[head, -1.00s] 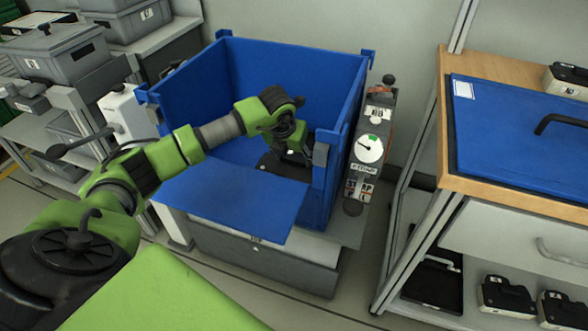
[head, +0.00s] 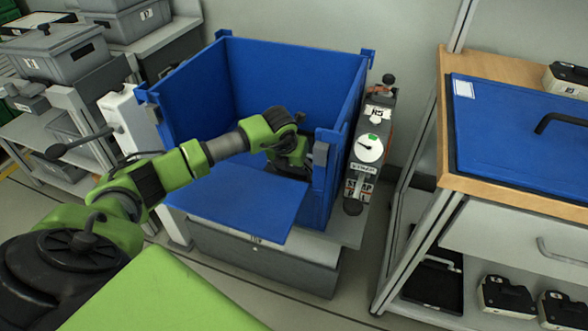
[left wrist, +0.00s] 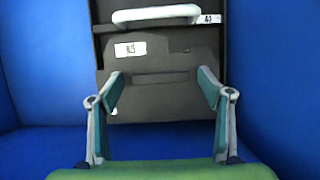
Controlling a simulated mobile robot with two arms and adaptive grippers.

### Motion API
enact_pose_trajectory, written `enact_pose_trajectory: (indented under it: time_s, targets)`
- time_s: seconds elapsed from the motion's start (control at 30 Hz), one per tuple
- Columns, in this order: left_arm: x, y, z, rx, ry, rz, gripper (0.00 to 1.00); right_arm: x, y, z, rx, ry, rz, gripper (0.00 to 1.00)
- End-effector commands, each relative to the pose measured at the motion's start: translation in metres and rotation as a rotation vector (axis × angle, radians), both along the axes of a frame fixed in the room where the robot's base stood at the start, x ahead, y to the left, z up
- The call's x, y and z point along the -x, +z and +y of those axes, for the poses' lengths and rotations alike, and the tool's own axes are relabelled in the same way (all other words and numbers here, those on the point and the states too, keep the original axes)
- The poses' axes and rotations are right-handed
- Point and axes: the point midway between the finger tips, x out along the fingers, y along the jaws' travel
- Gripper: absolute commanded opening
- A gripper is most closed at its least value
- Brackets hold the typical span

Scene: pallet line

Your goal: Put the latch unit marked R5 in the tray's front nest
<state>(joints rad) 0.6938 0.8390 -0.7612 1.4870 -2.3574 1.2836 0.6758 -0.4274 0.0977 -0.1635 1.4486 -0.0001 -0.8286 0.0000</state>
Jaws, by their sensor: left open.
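In the head view my left gripper (head: 288,160) is down inside the bin and hides most of the unit. My right gripper is not in view. I cannot make out a tray with a front nest.
The bin's blue front flap (head: 240,205) is folded down. A post with a dial (head: 369,148) stands right of the bin. The workbench at right has a blue panel (head: 520,125); several similar black units (head: 505,297) and a black tray (head: 435,285) are on it or its lower shelf.

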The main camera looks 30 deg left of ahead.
Motion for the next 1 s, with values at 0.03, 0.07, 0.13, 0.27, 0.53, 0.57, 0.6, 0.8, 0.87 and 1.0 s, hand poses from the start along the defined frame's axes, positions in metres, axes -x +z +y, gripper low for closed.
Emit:
enact_pose_trajectory:
  time_s: [0.03,0.07,0.13,0.27,0.53,0.57,0.6,0.8,0.87,1.0]
  targets:
    - [0.000,0.000,0.000,0.000,0.000,0.000,0.72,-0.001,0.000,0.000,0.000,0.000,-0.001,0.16]
    - [0.000,0.000,0.000,0.000,0.000,0.000,0.72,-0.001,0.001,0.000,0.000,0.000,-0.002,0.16]
    - [0.000,0.001,0.000,0.000,0.000,0.000,0.72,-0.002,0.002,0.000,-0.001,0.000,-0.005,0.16]
    - [0.005,0.017,0.000,-0.001,-0.001,-0.003,0.72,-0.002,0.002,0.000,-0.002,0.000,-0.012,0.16]
    - [0.026,0.071,-0.006,-0.001,-0.002,-0.004,0.72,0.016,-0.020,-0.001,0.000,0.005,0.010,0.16]
    - [0.029,0.076,-0.006,-0.002,-0.001,-0.003,0.72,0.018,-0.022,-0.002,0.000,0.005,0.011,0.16]
    - [0.032,0.083,-0.007,-0.001,-0.001,-0.003,0.72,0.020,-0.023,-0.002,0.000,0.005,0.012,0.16]
    - [0.042,0.107,-0.010,0.000,0.000,-0.002,0.72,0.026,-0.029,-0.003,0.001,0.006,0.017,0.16]
    - [0.043,0.110,-0.010,0.001,0.000,-0.001,0.72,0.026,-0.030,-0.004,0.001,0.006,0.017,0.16]
    - [0.045,0.112,-0.011,0.000,0.000,0.000,0.72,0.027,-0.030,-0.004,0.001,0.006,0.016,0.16]
